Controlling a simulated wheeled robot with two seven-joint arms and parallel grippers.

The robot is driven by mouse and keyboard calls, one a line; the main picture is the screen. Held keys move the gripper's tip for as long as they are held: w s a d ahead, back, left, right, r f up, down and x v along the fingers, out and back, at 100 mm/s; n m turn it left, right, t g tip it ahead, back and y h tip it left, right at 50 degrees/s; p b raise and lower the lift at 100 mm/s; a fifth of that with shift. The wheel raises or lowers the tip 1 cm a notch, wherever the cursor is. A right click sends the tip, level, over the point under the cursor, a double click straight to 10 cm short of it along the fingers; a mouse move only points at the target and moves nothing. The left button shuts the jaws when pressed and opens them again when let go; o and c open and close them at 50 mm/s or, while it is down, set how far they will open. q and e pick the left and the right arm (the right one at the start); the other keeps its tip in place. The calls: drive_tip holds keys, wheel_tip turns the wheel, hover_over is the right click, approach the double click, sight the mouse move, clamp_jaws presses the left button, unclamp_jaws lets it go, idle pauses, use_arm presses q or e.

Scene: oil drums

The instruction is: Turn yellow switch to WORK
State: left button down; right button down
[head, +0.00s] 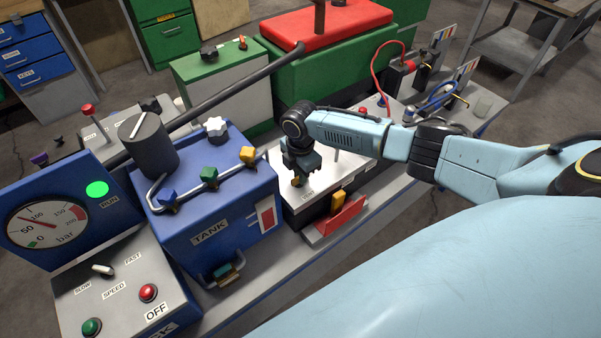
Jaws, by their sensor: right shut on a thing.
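My right gripper (299,166) points down over the white-topped box in the middle of the bench. It is shut on the yellow switch (297,181), of which only a small yellow part shows below the fingers. The gripper hides the rest, so I cannot tell which way the switch points. A small label (307,194) lies in front of it on the white top (325,181), too small to read. My left gripper is not in view.
A blue TANK box (212,240) with blue, green and yellow knobs stands close left of the gripper. A red bracket (340,216) with a yellow block (338,201) is just in front. A grey lever crosses behind. A gauge and control panel are at far left.

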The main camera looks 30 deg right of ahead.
idle(0.4)
drive_tip(key=c, duration=1.5)
unclamp_jaws()
wheel_tip(320, 180, up, 13)
drive_tip(key=shift+r, duration=0.2)
